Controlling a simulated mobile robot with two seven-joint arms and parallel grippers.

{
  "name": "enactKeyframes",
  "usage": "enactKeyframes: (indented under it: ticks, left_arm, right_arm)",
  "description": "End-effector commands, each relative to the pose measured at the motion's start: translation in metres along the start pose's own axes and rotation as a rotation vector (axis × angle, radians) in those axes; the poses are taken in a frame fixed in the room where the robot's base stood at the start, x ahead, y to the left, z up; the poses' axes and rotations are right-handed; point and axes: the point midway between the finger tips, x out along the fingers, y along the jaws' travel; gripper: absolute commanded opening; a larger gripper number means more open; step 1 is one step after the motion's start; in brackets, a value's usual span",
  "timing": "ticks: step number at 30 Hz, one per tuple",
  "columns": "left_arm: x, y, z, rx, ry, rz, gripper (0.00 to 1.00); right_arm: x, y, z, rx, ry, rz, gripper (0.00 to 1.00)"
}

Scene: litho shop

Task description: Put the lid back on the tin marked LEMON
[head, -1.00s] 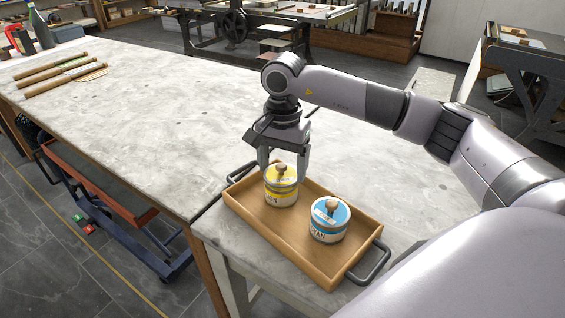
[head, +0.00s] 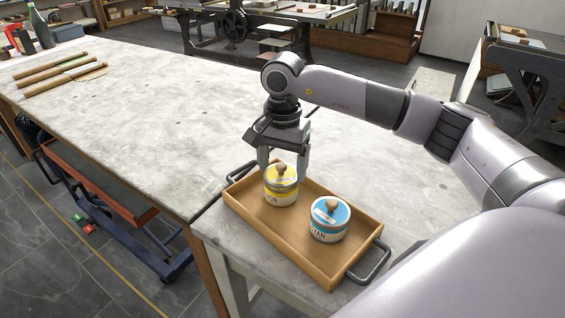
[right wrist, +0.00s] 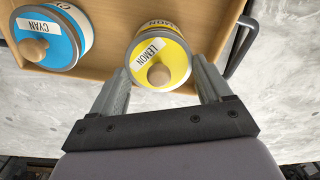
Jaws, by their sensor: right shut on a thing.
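The LEMON tin (head: 281,197) is white and yellow and stands upright in the wooden tray (head: 250,218). Its yellow lid (head: 289,175), with a round wooden knob, is at the tin's top and looks level and seated. The lid with its LEMON label also shows in the right wrist view (right wrist: 150,48). My right gripper (head: 283,172) points down from above, its two fingers on either side of the lid, shut on it. The fingers also flank the lid in the right wrist view (right wrist: 160,72). My left gripper is out of view.
A CYAN tin (head: 327,232) with a blue lid and wooden knob stands beside the LEMON tin in the tray. The tray has dark handles at both ends. Wooden-handled tools (head: 55,77) lie far left; the stone worktop (head: 170,110) between is mostly clear.

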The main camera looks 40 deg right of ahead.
Motion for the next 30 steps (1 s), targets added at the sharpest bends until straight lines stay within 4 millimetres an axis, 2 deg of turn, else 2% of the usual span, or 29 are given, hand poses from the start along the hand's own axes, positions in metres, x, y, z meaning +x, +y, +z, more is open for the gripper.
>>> enactKeyframes:
  ticks: [27,28,29,30]
  left_arm:
    - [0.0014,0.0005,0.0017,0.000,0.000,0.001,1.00]
    - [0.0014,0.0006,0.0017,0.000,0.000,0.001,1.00]
    - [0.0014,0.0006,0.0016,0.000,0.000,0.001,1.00]
    - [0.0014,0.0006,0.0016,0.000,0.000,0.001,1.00]
  right_arm:
    - [0.0023,0.0000,-0.0001,0.000,0.000,0.000,0.49]
    - [0.0023,0.0000,-0.0001,0.000,0.000,0.000,0.85]
    - [0.0023,0.0000,-0.0001,0.000,0.000,0.000,0.94]
    - [0.0023,0.0000,-0.0001,0.000,0.000,0.000,1.00]
